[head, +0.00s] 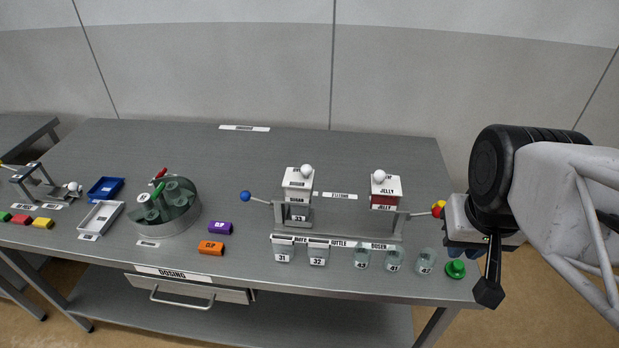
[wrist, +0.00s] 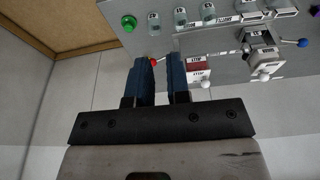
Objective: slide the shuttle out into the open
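A grey shuttle rail stand (head: 340,236) stands near the table's front right. A white dispenser (head: 298,184) and a red-and-white dispenser (head: 385,190) stand on it, each topped by a white ball. I cannot tell which block is the shuttle. Nothing is visibly held.
Several labelled glass jars (head: 361,257) and a green button (head: 456,269) stand along the front edge below the rail. Purple (head: 221,227) and orange (head: 211,247) blocks lie to the left, beside a round carousel (head: 165,208). The back of the table is mostly clear.

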